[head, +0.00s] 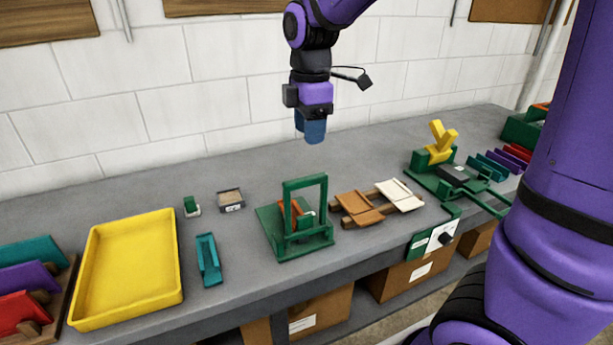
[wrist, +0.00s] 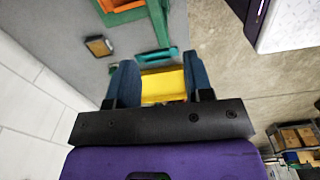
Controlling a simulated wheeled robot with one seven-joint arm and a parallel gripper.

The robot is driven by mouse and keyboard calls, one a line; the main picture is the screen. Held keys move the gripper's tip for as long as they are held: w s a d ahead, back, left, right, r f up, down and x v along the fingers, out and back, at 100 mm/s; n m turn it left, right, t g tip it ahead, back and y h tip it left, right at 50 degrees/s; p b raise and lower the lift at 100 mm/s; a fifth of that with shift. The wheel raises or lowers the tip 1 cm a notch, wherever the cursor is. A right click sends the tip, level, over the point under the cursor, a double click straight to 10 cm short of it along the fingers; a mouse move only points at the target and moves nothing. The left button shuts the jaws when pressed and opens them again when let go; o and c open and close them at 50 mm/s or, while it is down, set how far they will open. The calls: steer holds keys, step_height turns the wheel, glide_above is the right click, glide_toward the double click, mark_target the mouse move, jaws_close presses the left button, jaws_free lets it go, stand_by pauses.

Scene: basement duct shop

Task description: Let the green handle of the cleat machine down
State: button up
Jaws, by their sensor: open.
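The cleat machine (head: 296,240) appears to be the green machine near the middle of the bench. Its green handle (head: 305,183), a square loop, stands upright above the base, with an orange piece inside the frame. In the wrist view, part of the green machine (wrist: 125,14) shows at the top edge, cut off. My gripper (head: 311,138) hangs above the back of the bench, behind and above the machine, apart from it. Its blue fingers are spread in the wrist view (wrist: 160,72), with nothing held; the yellow tray (wrist: 163,85) shows far below between them.
The yellow tray (head: 130,265), a teal channel (head: 208,260) and a small box (head: 231,200) lie left of the machine. Wooden pieces (head: 360,208) lie close to its right. Another green machine with a yellow lever (head: 440,142) stands further right. Bare bench lies behind the machine.

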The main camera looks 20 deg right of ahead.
mark_target(305, 178)
steer(key=shift+n, duration=0.4)
steer(key=f, duration=1.1)
steer(key=shift+w+a+f, duration=0.25)
steer(key=shift+w, duration=0.1)
jaws_close()
